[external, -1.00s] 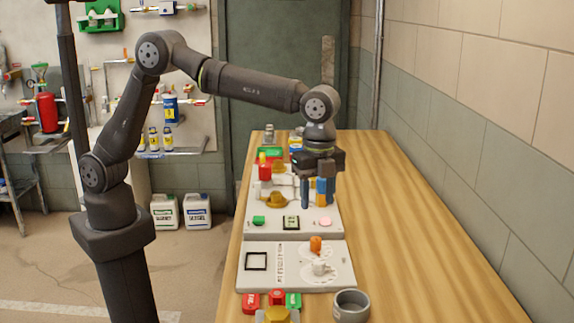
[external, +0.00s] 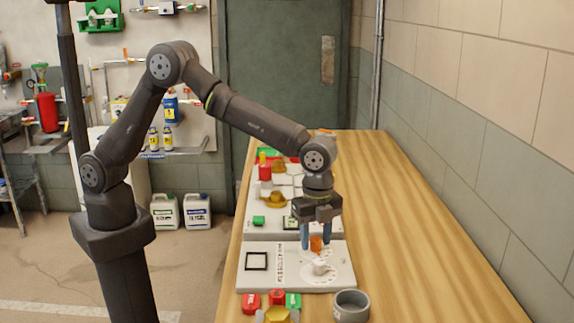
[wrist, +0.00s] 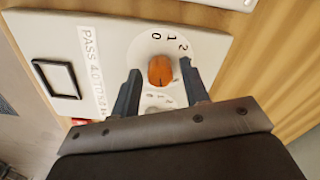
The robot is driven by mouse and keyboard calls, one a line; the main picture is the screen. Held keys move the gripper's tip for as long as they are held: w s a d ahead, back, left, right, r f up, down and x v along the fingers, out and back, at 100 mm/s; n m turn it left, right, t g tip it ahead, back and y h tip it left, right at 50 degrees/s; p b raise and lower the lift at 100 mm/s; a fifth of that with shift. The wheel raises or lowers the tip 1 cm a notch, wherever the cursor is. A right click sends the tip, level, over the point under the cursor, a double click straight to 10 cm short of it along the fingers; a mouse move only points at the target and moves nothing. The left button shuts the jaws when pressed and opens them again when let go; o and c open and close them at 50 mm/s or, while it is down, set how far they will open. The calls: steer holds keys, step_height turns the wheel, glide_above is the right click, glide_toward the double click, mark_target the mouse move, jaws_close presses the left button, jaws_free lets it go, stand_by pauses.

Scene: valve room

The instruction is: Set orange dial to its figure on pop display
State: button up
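The orange dial (external: 316,244) is a small knob on a white panel (external: 283,284) on the wooden bench. In the wrist view the orange dial (wrist: 160,70) sits on a round white scale with the figures 0, 1 and 2 visible; its exact pointing is hard to tell. My gripper (external: 317,244) is low over the panel, fingers down. In the wrist view my gripper (wrist: 161,83) is open, with one finger on each side of the dial and gaps between.
A white dial (external: 320,266) stands just in front of the orange one. A black square frame (external: 256,261) is on the panel's left. Red and green blocks and a grey ring (external: 351,305) lie in front. The bench's right side is clear.

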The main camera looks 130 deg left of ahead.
steer(key=c, duration=0.8)
steer(key=shift+n, duration=0.3)
steer(key=n, duration=0.5)
steer(key=shift+n, duration=0.3)
steer(key=n, duration=0.5)
steer(key=shift+n, duration=0.4)
steer(key=o, duration=1)
